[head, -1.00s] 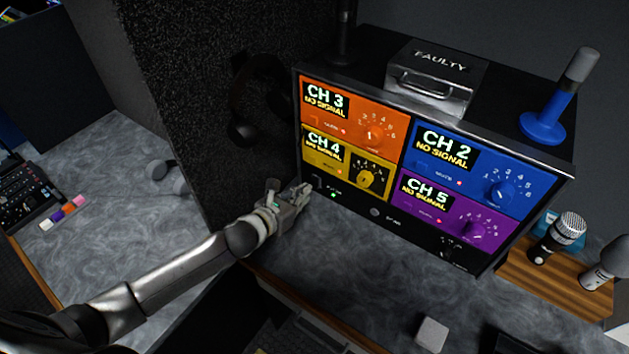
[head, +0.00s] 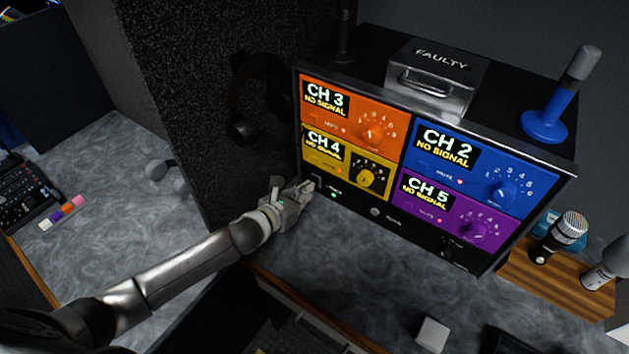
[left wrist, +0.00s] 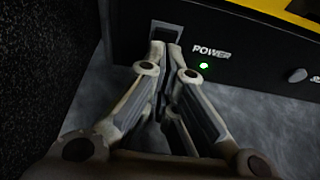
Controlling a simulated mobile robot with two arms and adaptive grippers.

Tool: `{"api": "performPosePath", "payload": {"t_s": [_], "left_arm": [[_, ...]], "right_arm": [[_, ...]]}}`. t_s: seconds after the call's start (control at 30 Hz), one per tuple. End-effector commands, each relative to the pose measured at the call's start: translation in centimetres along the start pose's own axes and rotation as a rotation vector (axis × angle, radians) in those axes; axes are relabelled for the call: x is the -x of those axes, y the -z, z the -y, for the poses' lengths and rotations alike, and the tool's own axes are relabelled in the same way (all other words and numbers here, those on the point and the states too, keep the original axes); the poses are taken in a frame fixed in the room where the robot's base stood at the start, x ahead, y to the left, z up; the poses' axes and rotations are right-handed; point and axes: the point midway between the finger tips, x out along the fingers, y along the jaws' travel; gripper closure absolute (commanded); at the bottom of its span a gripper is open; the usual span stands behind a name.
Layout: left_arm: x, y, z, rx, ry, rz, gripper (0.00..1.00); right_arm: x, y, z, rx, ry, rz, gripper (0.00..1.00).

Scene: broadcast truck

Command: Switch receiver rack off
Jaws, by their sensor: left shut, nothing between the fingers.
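The receiver rack (head: 360,206) is a black case with orange, yellow, blue and purple channel panels, each reading NO SIGNAL. Its power switch (left wrist: 165,31) is a dark rocker in a frame at the lower left of the front, partly hidden by my fingers. A green light (left wrist: 204,66) glows under the word POWER beside it; the light also shows in the head view (head: 334,195). My left gripper (head: 307,187) is shut and empty, its fingertips (left wrist: 165,47) at the lower part of the switch. Whether they touch it I cannot tell. My right gripper is not in view.
A metal box marked FAULTY (head: 436,78) and a blue-based microphone (head: 544,126) stand on the rack. A wooden holder (head: 549,282) with microphones is at the right. A dark padded wall (head: 215,100) stands close left of the rack.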

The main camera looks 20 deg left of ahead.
Motion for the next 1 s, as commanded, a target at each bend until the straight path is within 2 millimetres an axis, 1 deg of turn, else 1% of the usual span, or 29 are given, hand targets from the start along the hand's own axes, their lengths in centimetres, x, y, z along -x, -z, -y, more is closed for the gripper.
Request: {"api": "performPosePath", "payload": {"t_s": [1.0], "left_arm": [[-1.6,0.0,0.0,-0.001,0.000,0.001,1.00]], "right_arm": [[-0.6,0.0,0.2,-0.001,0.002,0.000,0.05]]}}
